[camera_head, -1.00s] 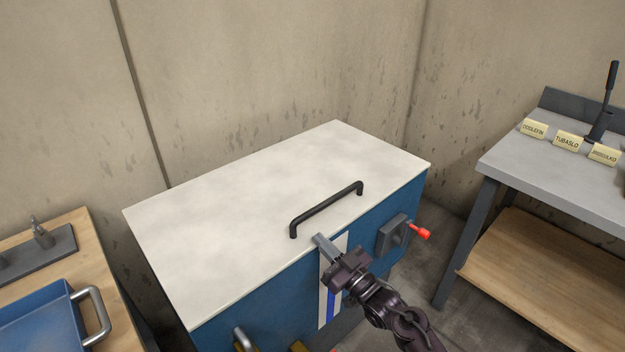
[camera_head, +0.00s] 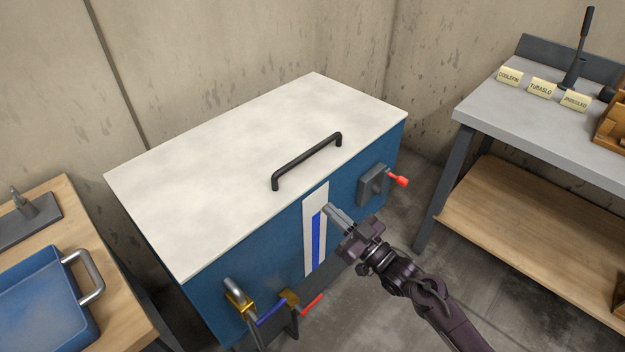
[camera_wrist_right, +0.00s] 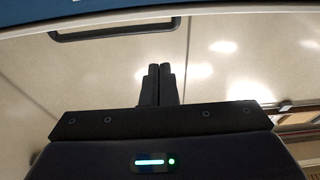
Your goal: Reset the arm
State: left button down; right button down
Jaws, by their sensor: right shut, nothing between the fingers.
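My right gripper (camera_head: 333,214) is shut and empty in the head view, in front of the blue cabinet (camera_head: 354,197) with the white lid (camera_head: 220,170). Its fingertips overlap the right side of the white and blue strip (camera_head: 308,240) on the cabinet's front; I cannot tell whether they touch it. In the right wrist view the two fingers (camera_wrist_right: 160,70) are closed together with nothing between them. A dark handle bar (camera_wrist_right: 118,33) shows beyond them. My left gripper is not in view.
The lid has a black handle (camera_head: 306,162). A grey box with a red-tipped lever (camera_head: 398,180) sits on the cabinet front, and valves with blue and red levers (camera_head: 290,300) are low down. A wooden table with a blue tray (camera_head: 40,305) is left; a grey workbench (camera_head: 540,130) is right.

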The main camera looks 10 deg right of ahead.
jog(key=s+d+f+m+g+h+p, duration=0.1)
jog(key=s+d+f+g+h, duration=0.2)
jog(key=f, duration=0.7)
jog(key=s+d+f+m+g+h, duration=0.1)
jog(key=s+f+m+h, duration=0.2)
jog(key=f, duration=0.8)
jog(key=s+d+f+g+h+p, duration=0.15)
jog(key=s+f, duration=0.35)
jog(key=f, duration=0.5)
jog(key=s+f+g+h, duration=0.1)
jog(key=s+f+g, duration=0.2)
jog(key=s, duration=0.8)
jog(key=s+d+f+g+h, duration=0.1)
jog(key=s+f+g, duration=0.3)
jog(key=s+f, duration=0.4)
jog(key=s+d+f+g+h, duration=0.1)
jog(key=s+f+g, duration=0.3)
jog(key=s, duration=0.9)
jog(key=shift+s+f+m+h, duration=0.3)
jog(key=shift+f+h, duration=0.35)
jog(key=shift+f, duration=0.3)
